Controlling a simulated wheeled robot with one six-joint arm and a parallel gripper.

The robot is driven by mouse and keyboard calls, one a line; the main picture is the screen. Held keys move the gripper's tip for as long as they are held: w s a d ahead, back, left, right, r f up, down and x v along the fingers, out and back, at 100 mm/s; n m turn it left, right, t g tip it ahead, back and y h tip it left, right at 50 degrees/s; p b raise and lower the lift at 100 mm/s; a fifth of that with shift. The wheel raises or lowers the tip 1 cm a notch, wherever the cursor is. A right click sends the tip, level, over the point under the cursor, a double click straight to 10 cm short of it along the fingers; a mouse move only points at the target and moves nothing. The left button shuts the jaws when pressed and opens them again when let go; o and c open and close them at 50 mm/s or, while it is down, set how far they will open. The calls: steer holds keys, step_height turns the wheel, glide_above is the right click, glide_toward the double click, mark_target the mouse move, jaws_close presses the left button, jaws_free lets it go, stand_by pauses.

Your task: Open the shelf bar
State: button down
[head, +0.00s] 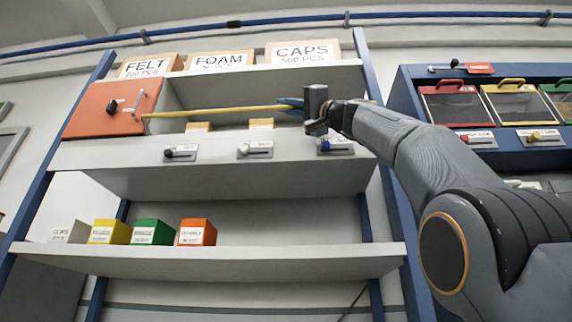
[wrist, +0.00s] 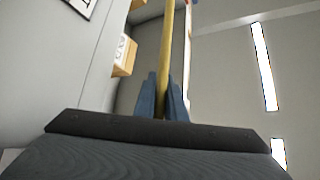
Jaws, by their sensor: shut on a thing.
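The yellow shelf bar (head: 215,111) runs across the front of the upper shelf opening in the head view, from a small bracket at its left end to my gripper (head: 290,103). The blue fingers are shut on the bar near its right end. In the wrist view the bar (wrist: 167,40) passes between the two blue fingers of my gripper (wrist: 162,80) and extends away from me. The bar's right end is hidden by my gripper, so I cannot tell whether it touches its support.
An orange panel (head: 95,108) stands left of the opening. Several small latches, one a black-knobbed latch (head: 181,152), line the shelf edge. Cardboard boxes, one marked CAPS (head: 303,52), sit on top. Colored bins, such as a green bin (head: 152,232), stand on the lower shelf (head: 220,262). A blue cabinet (head: 400,100) is at right.

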mark_target(296, 108)
steer(key=shift+w+f, duration=0.15)
steer(key=shift+w, duration=0.05)
steer(key=c, duration=1.8)
jaws_free()
steer(key=shift+s, duration=0.1)
steer(key=b+v, duration=0.6)
steer(key=v, duration=0.1)
steer(key=shift+s+d+f, duration=0.1)
steer(key=shift+s+d, duration=0.1)
steer(key=shift+s, duration=0.05)
